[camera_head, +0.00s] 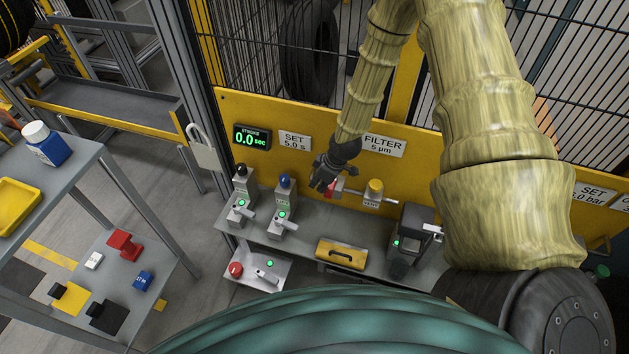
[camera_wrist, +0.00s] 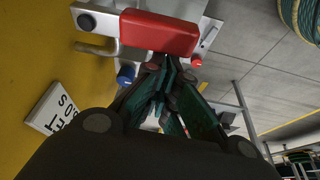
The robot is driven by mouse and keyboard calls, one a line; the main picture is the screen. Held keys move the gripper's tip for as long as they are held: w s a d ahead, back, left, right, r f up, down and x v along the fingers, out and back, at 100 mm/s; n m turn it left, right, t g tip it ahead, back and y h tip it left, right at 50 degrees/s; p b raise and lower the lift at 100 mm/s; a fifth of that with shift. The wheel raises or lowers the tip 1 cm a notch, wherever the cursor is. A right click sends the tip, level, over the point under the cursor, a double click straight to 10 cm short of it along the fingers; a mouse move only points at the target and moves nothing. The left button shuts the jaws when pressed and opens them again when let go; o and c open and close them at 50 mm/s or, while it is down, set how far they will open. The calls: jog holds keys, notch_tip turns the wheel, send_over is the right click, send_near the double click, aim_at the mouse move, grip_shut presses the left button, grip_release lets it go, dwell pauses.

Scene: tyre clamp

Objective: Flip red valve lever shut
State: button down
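The red valve lever (camera_head: 333,188) shows as a small red patch beside my gripper in the head view, in front of the yellow panel. In the wrist view the red lever (camera_wrist: 160,33) is a large rounded bar lying across the top, over a silver valve body (camera_wrist: 93,20). My gripper (camera_head: 322,184) is right at the lever's left side in the head view. In the wrist view my gripper (camera_wrist: 168,70) has its fingers drawn together, their tips just below the lever's edge. Nothing shows between them. I cannot tell whether they touch the lever.
A yellow-capped unit (camera_head: 374,188) stands just right of the lever. Two toggle stations, one with a blue knob (camera_head: 285,182), stand to the left. A yellow box with a handle (camera_head: 340,254) lies on the grey bench below. The yellow panel (camera_head: 230,105) is close behind.

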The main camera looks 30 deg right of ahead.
aim_at(329, 189)
jog(key=shift+s+d, duration=0.15)
jog(key=shift+s, duration=0.15)
dwell(0.4)
jog(key=p+v, duration=0.7)
jog(key=v, duration=0.3)
jog(key=shift+w+p, duration=0.3)
jog(key=shift+w, duration=0.05)
